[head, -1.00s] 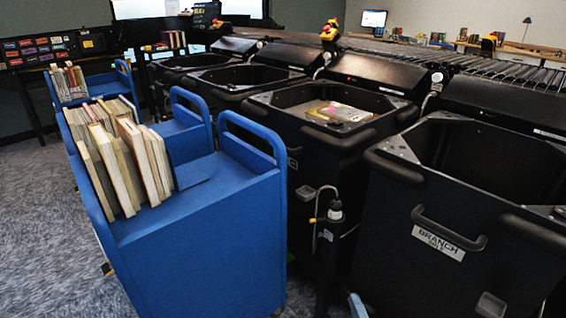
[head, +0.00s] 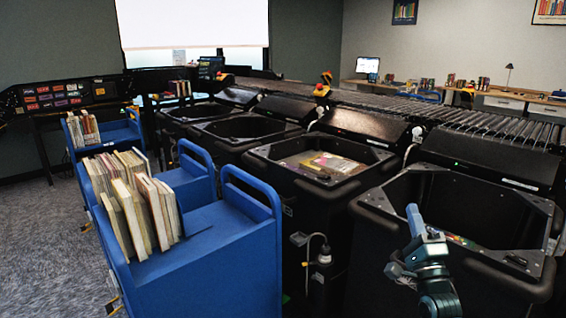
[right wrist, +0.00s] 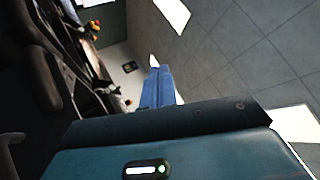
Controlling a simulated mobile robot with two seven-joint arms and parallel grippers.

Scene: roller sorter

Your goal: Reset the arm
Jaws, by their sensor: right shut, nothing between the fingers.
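My right gripper (head: 415,221) rises from the bottom right of the head view, in front of the nearest black bin (head: 381,208). Its blue fingers are together and point up, with nothing between them. In the right wrist view the blue fingers (right wrist: 155,88) point toward the ceiling and far wall, and no object shows at their tips. My left gripper is in neither view.
A blue cart (head: 205,275) with several upright books (head: 140,215) stands left of the bins. More blue carts stand behind it. The second bin (head: 270,150) holds flat books (head: 328,163). A roller conveyor (head: 470,118) runs behind the bins. Grey carpet lies free at left.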

